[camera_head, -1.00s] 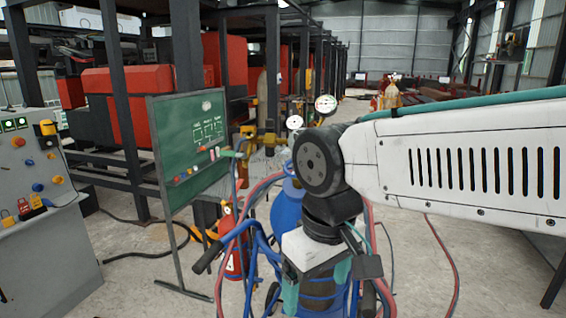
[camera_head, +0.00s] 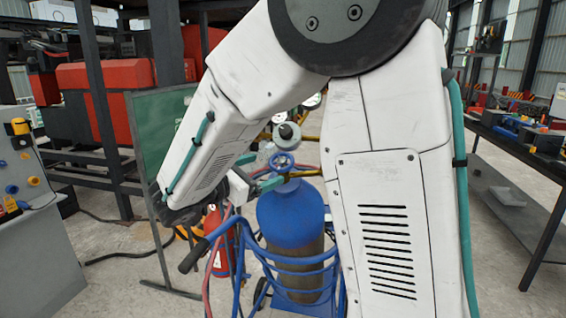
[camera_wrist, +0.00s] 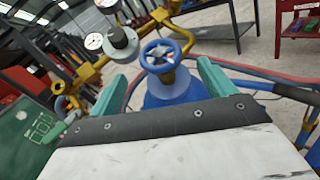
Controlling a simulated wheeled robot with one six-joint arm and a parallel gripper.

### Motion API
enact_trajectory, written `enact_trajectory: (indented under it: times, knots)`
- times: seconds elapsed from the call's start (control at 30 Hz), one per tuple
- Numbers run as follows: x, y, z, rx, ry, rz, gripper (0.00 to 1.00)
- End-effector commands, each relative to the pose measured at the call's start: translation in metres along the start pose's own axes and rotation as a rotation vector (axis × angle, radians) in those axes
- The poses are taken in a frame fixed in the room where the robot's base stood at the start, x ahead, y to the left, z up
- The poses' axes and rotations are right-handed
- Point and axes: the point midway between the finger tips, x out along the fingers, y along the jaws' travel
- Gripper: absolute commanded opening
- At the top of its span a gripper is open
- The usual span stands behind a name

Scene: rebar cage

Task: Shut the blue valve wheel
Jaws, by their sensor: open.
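The blue valve wheel (camera_head: 283,160) sits on top of a blue gas cylinder (camera_head: 290,215) that stands in a blue cart. In the wrist view the wheel (camera_wrist: 160,56) is spoked and shows ahead, between my teal fingers. My gripper (camera_head: 265,171) is open and empty at the cylinder's top, just left of the wheel in the head view. In the wrist view my gripper (camera_wrist: 163,72) has one finger on each side of the wheel, with no visible contact. The wheel's lower side and stem are partly hidden.
A grey round knob (camera_wrist: 121,40) and gauges (camera_wrist: 93,41) on yellow pipes stand close left of the wheel. Red and blue hoses (camera_wrist: 250,75) run to the right. A green board (camera_head: 160,130), a fire extinguisher (camera_head: 216,240) and a workbench (camera_head: 530,140) stand around.

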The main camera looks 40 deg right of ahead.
Motion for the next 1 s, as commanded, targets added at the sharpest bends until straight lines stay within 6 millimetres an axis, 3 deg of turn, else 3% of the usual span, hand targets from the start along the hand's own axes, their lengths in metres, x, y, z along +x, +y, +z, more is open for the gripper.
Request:
enact_trajectory:
  times: [0.5, 0.9, 1.0]
  knots:
    - [0.068, -0.001, 0.004, -0.027, -0.013, -0.003, 0.82]
    - [0.078, -0.001, 0.003, -0.027, -0.011, 0.0, 0.82]
    - [0.078, -0.001, 0.004, -0.027, -0.011, 0.0, 0.57]
